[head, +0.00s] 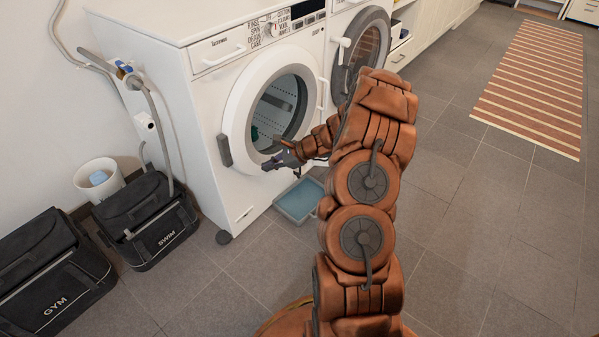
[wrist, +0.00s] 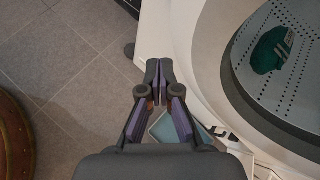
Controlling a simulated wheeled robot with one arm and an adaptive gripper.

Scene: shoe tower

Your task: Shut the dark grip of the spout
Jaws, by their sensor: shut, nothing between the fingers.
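My gripper (head: 272,164) is in front of the lower part of the left washing machine's round opening. In the wrist view its fingertips (wrist: 159,82) are together with nothing between them. A small dark piece (wrist: 221,130) shows at the white machine's lower front in the wrist view, to the right of and below the fingertips. It may be the dark grip, but I cannot tell for sure or see whether it is open or shut. My gripper looks apart from it. A tray with a bluish inside (head: 299,200) lies on the floor below. My arm hides part of the machine front.
The washing machine (head: 200,110) has a green cloth (wrist: 270,52) in its drum. A wall tap with a hose (head: 128,72) is at the left. A white bin (head: 98,178), a SWIM bag (head: 150,222) and a GYM bag (head: 55,270) stand left.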

